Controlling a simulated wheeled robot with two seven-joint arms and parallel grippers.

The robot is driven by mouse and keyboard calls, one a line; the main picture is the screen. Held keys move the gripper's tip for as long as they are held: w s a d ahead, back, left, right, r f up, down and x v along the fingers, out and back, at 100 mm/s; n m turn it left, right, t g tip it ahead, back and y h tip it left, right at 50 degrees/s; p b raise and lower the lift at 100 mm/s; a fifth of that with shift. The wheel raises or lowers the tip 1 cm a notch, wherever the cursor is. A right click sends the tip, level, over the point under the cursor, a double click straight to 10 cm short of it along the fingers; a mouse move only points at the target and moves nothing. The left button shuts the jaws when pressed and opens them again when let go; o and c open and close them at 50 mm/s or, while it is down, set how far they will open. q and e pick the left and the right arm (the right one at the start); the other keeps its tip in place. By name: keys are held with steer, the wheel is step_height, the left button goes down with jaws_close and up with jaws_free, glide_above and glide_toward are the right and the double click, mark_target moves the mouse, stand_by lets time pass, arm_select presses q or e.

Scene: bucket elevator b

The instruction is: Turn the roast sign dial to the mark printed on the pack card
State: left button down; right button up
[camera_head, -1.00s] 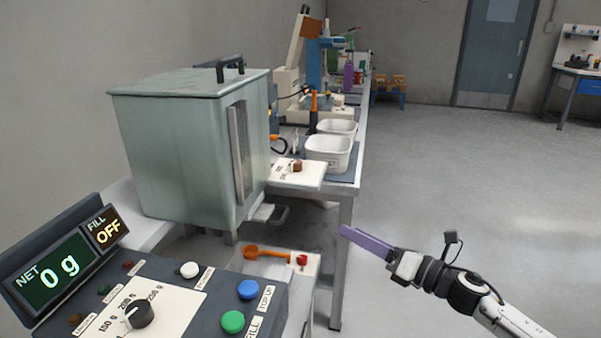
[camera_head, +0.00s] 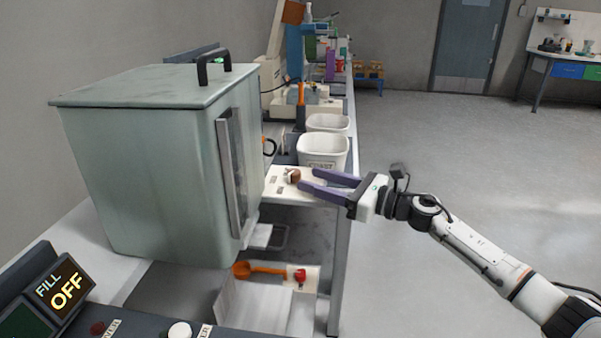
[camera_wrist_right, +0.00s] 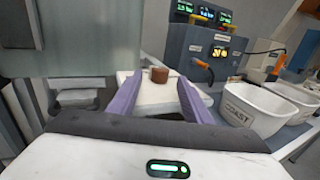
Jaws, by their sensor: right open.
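The dial is a small brown knob (camera_head: 293,175) on a white sloped plate (camera_head: 281,188), beside the white bins; I take it for the roast sign dial. It also shows in the right wrist view (camera_wrist_right: 160,75), between and just beyond the fingertips. My right gripper (camera_head: 309,180) is open, with its purple fingers just right of the knob in the head view and nothing between them. The plate's print is too small to read. I cannot make out the pack card. My left gripper is out of view.
A large grey-green cabinet (camera_head: 150,165) stands left of the dial. An orange scoop (camera_head: 262,269) and red knob (camera_head: 300,276) sit lower. Open floor lies right.

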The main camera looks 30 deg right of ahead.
mark_target(294, 176)
steer(key=shift+p+x, duration=0.3)
steer(key=shift+x, duration=2)
steer(key=c, duration=1.1)
